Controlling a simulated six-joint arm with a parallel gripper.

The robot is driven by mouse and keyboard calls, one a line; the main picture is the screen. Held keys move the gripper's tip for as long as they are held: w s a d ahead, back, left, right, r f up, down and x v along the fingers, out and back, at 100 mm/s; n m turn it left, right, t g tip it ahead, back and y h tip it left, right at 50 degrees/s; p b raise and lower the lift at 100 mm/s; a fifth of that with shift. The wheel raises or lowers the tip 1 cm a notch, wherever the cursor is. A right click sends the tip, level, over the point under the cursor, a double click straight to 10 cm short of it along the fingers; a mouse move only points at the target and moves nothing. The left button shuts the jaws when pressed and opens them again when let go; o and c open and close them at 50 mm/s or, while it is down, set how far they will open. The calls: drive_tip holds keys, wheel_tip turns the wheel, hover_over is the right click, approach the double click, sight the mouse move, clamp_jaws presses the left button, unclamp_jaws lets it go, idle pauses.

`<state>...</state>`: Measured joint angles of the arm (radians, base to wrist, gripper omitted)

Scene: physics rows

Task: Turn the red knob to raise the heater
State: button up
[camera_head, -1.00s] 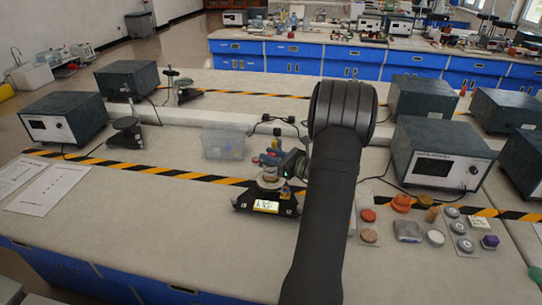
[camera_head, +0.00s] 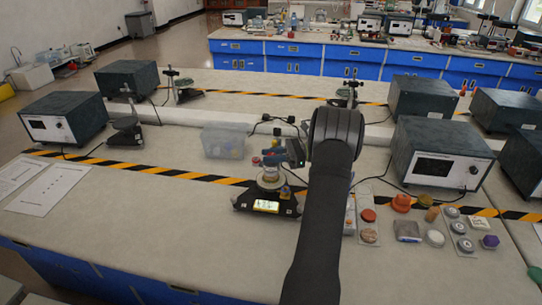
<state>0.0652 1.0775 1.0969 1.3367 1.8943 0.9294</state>
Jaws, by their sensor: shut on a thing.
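A small heater stand with a black base (camera_head: 247,200) and a lit yellow display (camera_head: 266,206) stands on the bench left of my arm. A pale round vessel (camera_head: 270,180) sits above the base, below a blue part (camera_head: 269,157). Small red knob-like ends (camera_head: 256,161) show at the blue part. My gripper (camera_head: 284,153) comes in from the right at the height of the blue part, shut on the red knob. The fingertips and their contact are small and partly hidden.
A clear plastic box (camera_head: 224,141) stands behind and left of the stand. Several caps, including a red one (camera_head: 368,215), lie right of my arm. A dark power unit (camera_head: 438,155) stands beyond them.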

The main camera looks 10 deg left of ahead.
drive_tip(key=shift+n+g+h, duration=0.3)
drive_tip(key=shift+n+g, duration=0.3)
drive_tip(key=shift+g, duration=0.3)
drive_tip(key=o, duration=1)
drive_tip(key=shift+c, duration=0.2)
drive_tip(key=shift+m+t, duration=0.3)
drive_tip(key=shift+t, duration=0.1)
